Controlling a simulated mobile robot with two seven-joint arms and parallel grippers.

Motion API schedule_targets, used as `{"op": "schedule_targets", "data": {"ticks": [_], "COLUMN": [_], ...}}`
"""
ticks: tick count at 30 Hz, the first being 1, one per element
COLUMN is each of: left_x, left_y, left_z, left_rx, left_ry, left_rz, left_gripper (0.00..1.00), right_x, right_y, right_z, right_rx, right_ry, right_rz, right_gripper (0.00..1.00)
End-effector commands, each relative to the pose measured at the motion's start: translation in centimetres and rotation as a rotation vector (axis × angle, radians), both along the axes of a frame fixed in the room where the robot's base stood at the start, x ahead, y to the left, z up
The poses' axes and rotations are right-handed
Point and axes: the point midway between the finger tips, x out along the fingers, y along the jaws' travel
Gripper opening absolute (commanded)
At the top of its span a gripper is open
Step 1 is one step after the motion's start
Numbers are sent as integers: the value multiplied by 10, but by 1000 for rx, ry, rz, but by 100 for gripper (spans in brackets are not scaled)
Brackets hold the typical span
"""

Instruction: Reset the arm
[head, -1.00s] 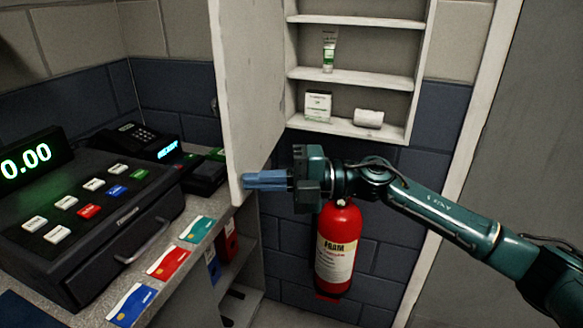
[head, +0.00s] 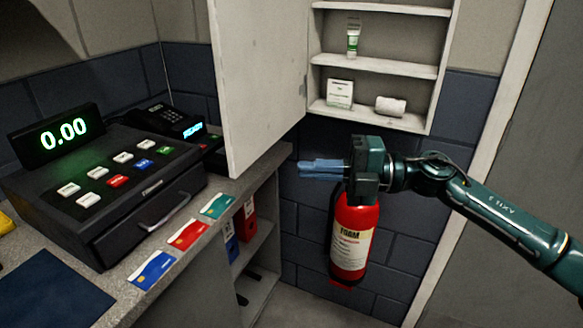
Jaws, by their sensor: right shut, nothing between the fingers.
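My right gripper (head: 308,168) comes in from the right in the head view. Its blue fingers are together and point left, with nothing between them. It hangs in front of the dark block wall, right of the open white cabinet door (head: 262,80) and below the cabinet shelves (head: 375,68). A gap shows in the picture between its fingertips and the door. My left gripper is not in view.
A red fire extinguisher (head: 352,240) hangs below my right gripper. The cabinet holds a tube (head: 353,38), a small box (head: 340,93) and a white roll (head: 390,106). A cash register (head: 110,180) and several cards, including a red one (head: 188,235), are on the counter at left.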

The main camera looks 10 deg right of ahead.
Motion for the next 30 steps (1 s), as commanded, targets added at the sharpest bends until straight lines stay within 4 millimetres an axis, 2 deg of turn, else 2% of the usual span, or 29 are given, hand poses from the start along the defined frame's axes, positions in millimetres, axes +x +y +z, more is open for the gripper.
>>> {"op": "schedule_targets", "data": {"ticks": [3,10,14,17,20,23,26,29,30], "left_x": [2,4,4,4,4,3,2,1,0], "left_y": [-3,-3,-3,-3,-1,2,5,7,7], "left_z": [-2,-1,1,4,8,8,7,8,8], "left_rx": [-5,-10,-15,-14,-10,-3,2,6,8], "left_ry": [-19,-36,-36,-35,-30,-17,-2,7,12], "left_rz": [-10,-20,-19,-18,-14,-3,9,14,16], "left_gripper": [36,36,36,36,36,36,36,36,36], "right_x": [-15,-32,-36,-35,-32,-29,-32,-45,-54], "right_y": [-23,-48,-48,-35,-19,-10,-9,-15,-18], "right_z": [-5,-3,-4,-13,-31,-59,-97,-147,-169], "right_rx": [-3,-1,26,120,277,446,587,693,724], "right_ry": [1,1,18,81,206,381,581,804,899], "right_rz": [-2,0,-5,-36,-120,-257,-423,-612,-692], "right_gripper": [0,0,0,0,0,0,0,0,0]}}
